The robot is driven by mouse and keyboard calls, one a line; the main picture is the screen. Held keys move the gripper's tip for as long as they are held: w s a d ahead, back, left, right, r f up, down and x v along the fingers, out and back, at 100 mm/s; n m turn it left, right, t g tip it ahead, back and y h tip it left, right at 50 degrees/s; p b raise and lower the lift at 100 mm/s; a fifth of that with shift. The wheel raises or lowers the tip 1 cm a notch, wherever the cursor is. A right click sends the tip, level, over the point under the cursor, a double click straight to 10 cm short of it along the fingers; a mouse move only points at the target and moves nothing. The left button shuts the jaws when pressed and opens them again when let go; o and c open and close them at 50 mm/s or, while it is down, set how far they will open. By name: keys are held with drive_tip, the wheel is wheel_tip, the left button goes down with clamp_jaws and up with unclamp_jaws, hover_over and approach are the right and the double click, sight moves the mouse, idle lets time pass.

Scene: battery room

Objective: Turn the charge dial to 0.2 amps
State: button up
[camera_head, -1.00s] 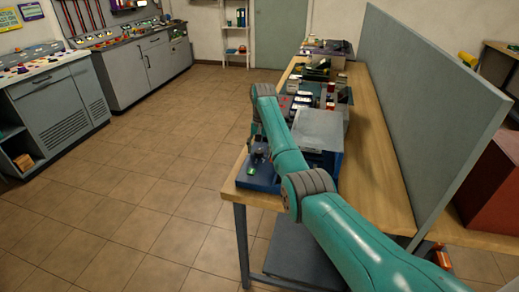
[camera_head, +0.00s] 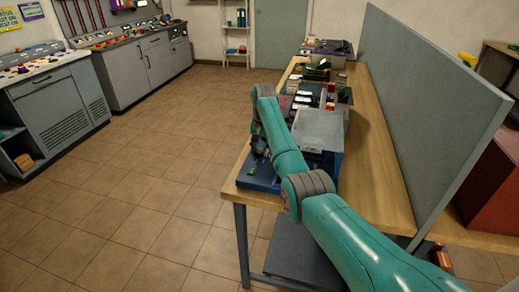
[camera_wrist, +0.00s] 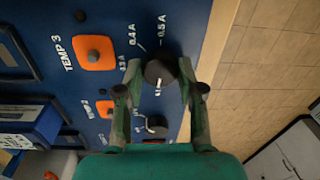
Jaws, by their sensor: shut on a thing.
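The charge dial (camera_wrist: 161,68) is a round black knob with a white mark on a blue panel (camera_wrist: 180,20). In the wrist view, the mark is on its lower side, and labels 0.4 A and 0.5 A stand above it. A partly hidden label is at its left. My gripper (camera_wrist: 160,80) has one finger on each side of the dial and is shut on it. In the head view, the blue panel (camera_head: 256,182) is at the near left end of the bench, and my arm hides most of my gripper and the dial.
A grey-topped box (camera_head: 318,130) stands beside my arm on the wooden bench (camera_head: 385,190). A grey partition (camera_head: 430,110) runs along it. The tiled floor at left is clear.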

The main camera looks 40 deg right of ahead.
sight(260, 151)
drive_tip(key=m, duration=0.4)
drive_tip(key=shift+m, duration=1.9)
drive_tip(key=o, duration=1.1)
drive_tip(key=shift+o, duration=0.2)
drive_tip(key=shift+s+r, duration=0.15)
drive_tip(key=shift+r, duration=1.75)
drive_tip(key=shift+s+r, duration=0.1)
drive_tip(key=shift+r, duration=1.75)
drive_tip(key=shift+w+a, duration=0.1)
